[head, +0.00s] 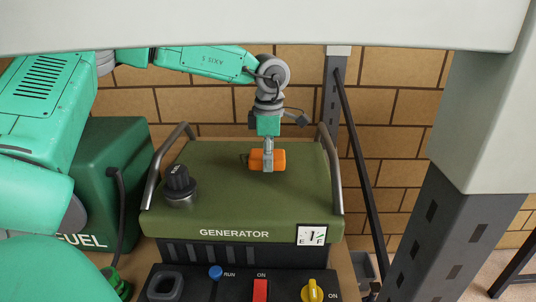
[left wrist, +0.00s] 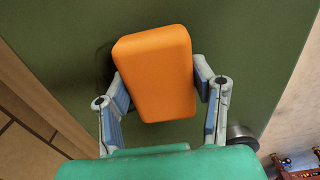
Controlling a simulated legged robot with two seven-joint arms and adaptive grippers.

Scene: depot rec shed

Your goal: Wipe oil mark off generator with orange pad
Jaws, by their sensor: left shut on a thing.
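The green generator (head: 215,205) stands in the middle of the head view, its top flat and olive. My left gripper (head: 267,151) points down over the top's back right part, shut on the orange pad (head: 267,162). In the left wrist view the pad (left wrist: 155,70) sits between the two fingers against the green top (left wrist: 240,30). I cannot tell for sure whether the pad touches the top. A dark patch, apparently the oil mark (left wrist: 104,62), shows at the pad's left edge; the pad may cover part of it. My right gripper is out of view.
A black cap (head: 178,180) rises from the generator top's left. Metal bars (head: 330,165) flank both sides. A dark green fuel box (head: 105,160) stands at left, a brick wall behind. A grey post (head: 435,240) stands at right.

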